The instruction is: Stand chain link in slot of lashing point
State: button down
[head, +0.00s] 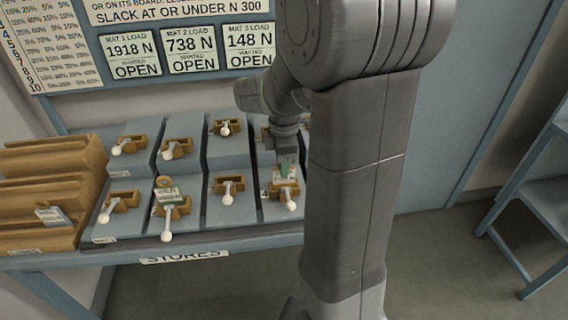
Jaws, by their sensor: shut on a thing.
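My gripper (286,158) points down over the front right lashing point, with my arm hiding part of the area. The lashing point (286,187) looks like a tan wooden block with a white-knobbed lever. Similar wooden fittings stand on the grey stepped blocks, including one (228,187) to the left.
A wooden rack (55,180) with a small tagged piece (50,216) stands at the left. Load boards (190,50) hang behind. A blue shelf frame (540,190) stands at the right, with open floor before it.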

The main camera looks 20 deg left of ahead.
jog(key=shift+f, duration=0.2)
jog(key=c, duration=1.5)
grip_release()
jog(key=shift+r, duration=0.1)
jog(key=shift+r, duration=0.1)
notch_tip(320, 180, up, 12)
jog(key=shift+r, duration=0.1)
